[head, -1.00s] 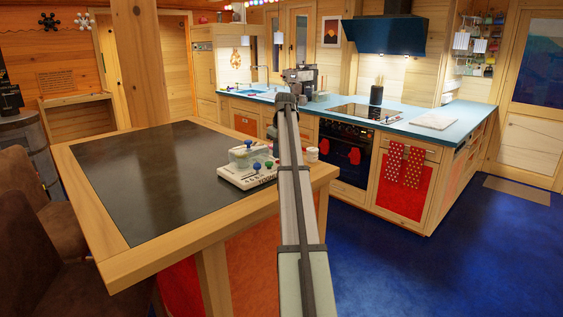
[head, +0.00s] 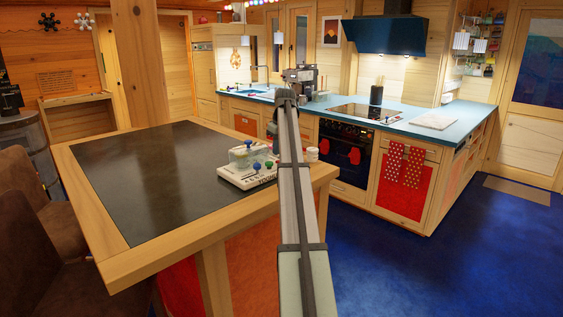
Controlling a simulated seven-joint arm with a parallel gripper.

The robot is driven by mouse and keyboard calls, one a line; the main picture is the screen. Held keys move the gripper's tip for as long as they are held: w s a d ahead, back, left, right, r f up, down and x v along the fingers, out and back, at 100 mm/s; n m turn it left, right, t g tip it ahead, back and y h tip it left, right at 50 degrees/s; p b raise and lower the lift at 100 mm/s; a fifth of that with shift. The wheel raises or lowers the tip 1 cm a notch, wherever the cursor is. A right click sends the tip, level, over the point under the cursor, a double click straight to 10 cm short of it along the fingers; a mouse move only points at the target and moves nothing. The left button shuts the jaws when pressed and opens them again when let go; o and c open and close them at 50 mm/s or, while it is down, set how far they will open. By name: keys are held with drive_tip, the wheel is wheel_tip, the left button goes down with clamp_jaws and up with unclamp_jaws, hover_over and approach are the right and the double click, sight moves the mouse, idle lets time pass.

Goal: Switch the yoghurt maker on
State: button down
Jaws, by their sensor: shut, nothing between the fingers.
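The yoghurt maker (head: 233,178) is a low white appliance with lettering along its front, standing near the right edge of the island table. My arm rises from the bottom of the picture and bends down beyond the elbow, just right of the appliance. My gripper is hidden behind my arm. I cannot tell whether it touches the yoghurt maker, or the state of the switch.
The island table (head: 125,262) has a dark, mostly bare inset top. Brown chairs (head: 35,235) are at left. The blue floor at right is open, before the kitchen counter (head: 455,112).

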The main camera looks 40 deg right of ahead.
wheel_tip(320, 180, up, 5)
drive_tip(key=shift+f, duration=0.1)
idle(0.4)
idle(0.4)
